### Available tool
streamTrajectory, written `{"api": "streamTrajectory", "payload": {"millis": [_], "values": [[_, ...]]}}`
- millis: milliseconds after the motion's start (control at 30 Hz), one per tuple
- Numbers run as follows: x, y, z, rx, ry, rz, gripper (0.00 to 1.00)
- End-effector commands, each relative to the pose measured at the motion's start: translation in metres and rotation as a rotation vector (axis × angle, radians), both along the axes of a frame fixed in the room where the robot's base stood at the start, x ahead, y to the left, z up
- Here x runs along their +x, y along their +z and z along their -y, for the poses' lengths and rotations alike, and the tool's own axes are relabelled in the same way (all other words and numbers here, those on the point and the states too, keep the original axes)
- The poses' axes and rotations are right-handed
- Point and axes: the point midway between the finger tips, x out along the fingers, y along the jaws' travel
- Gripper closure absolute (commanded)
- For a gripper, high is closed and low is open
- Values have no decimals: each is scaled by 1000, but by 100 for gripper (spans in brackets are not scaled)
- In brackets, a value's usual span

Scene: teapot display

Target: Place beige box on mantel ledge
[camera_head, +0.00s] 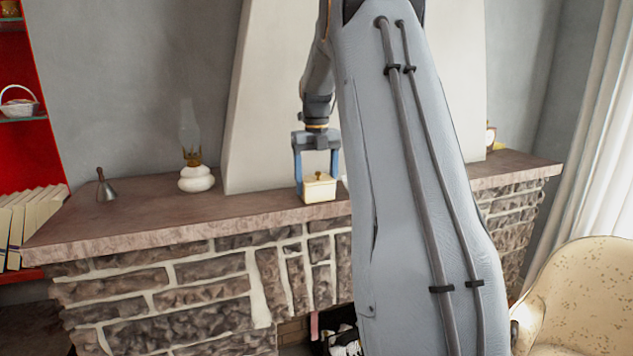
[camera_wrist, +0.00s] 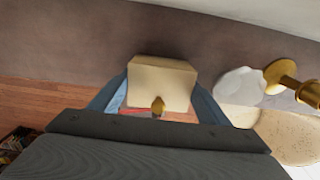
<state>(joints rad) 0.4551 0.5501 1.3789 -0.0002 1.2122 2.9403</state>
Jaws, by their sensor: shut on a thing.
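The beige box (camera_head: 319,190) has a small gold knob on its lid. My gripper (camera_head: 318,178) is shut on it, with one blue finger at each side. The box is upright at the front part of the brown mantel ledge (camera_head: 130,222). I cannot tell whether its bottom touches the ledge. In the wrist view the box (camera_wrist: 160,80) sits between the fingers (camera_wrist: 158,98), and the ledge (camera_wrist: 60,45) runs behind it. My arm hides the ledge to the right of the box in the head view.
A white oil lamp (camera_head: 196,178) and a small bell (camera_head: 105,187) stand left on the ledge. A white object with gold parts (camera_wrist: 240,83) is right of the box in the wrist view. A small clock (camera_head: 490,138) is far right. An armchair (camera_head: 580,295) stands lower right.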

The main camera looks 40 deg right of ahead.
Motion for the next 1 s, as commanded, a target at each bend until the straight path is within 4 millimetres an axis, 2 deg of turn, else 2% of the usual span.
{"api": "streamTrajectory", "payload": {"millis": [33,67,167,567,733,1000], "values": [[0,-2,0,0,0,-1,54],[0,-2,0,0,0,-1,28],[0,-2,0,0,0,-1,11],[1,4,0,-1,0,2,11],[2,28,1,-2,0,5,11],[2,83,1,-2,0,4,11]]}}
